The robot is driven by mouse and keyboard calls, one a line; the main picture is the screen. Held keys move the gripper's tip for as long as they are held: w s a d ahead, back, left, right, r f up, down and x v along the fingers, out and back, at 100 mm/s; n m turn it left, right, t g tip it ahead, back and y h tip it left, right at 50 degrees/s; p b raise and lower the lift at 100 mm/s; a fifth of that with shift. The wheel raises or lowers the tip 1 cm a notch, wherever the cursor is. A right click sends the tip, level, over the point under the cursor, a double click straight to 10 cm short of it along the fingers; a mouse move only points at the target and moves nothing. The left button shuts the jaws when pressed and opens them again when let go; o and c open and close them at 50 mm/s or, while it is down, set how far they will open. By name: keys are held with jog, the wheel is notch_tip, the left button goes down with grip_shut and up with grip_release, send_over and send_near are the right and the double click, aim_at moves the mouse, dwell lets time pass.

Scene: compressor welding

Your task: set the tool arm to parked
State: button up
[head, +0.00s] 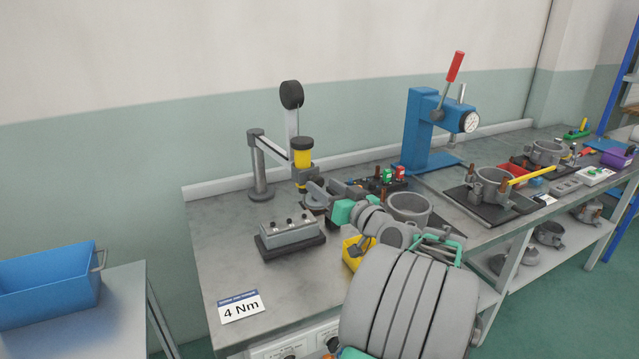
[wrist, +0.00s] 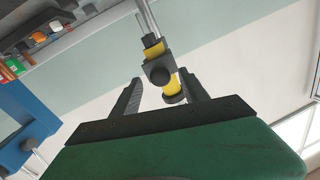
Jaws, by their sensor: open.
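The tool arm (head: 273,147) is a grey jointed arm on a short post (head: 259,170) at the back left of the bench. Its outer end carries a yellow and black tool (head: 302,152), with a black round reel (head: 291,95) above. My gripper (head: 318,192) is at the tool's lower end in the head view, partly hidden by my own wrist.
A grey block with pegs (head: 290,235) and a "4 Nm" card (head: 240,306) lie on the bench front. A grey ring-shaped housing (head: 408,209) and a blue press (head: 425,135) stand to the right. A blue bin (head: 48,283) is at far left. Bench surface left of the block is clear.

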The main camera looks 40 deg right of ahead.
jog(key=shift+w+d, duration=0.15)
jog(key=shift+w, duration=1.25)
jog(key=shift+c, duration=0.5)
grip_shut()
